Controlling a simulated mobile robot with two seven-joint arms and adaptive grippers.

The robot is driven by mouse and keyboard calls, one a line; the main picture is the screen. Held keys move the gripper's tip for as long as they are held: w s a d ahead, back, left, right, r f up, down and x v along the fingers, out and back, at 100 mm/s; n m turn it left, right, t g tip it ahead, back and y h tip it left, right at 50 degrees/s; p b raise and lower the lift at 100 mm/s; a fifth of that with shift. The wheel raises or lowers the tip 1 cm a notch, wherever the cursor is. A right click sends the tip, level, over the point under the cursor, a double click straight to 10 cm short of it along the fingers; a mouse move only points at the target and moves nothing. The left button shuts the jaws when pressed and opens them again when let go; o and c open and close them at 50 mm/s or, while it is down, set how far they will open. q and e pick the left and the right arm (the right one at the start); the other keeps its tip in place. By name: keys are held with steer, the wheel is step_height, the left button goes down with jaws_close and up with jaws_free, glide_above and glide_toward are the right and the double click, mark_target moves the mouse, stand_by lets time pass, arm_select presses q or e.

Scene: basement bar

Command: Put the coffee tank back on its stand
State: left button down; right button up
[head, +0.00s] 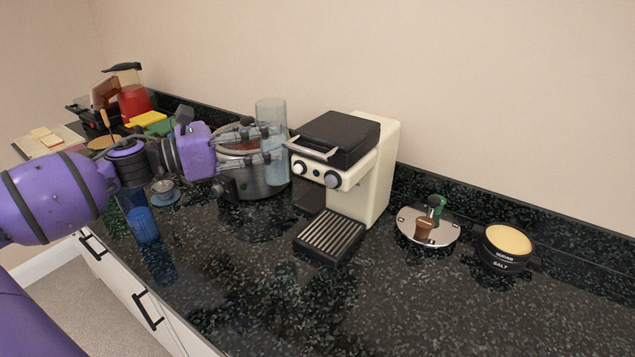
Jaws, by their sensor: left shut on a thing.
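The coffee tank looks to be the tall clear cylinder (271,108) with a bluish lower part. My left gripper (276,144) is shut on it, with its fingers pointing right. The machine has a black top, two dials and a slatted drip tray (330,236). No separate stand for the tank is clearly visible. My right gripper is not in view.
A round steel plate (408,229) with small shakers and a salt jar (507,243) are at the right. A blue glass (143,226) and a cup on a saucer (164,189) are at the left. Several items crowd the far left. The front counter (400,310) is clear.

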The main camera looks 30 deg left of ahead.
arm_select(q)
steer(key=w+d+f+b, duration=0.1)
steer(key=w+d+f, duration=0.2)
steer(key=w+f, duration=0.9)
steer(key=shift+w+f+b, duration=0.2)
steer(key=shift+w+b, duration=0.05)
steer(key=shift+b, duration=0.05)
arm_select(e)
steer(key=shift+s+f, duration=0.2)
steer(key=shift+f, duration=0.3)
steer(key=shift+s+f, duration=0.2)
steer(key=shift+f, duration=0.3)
arm_select(q)
steer(key=shift+f, duration=0.2)
steer(key=c, duration=0.9)
jaws_free()
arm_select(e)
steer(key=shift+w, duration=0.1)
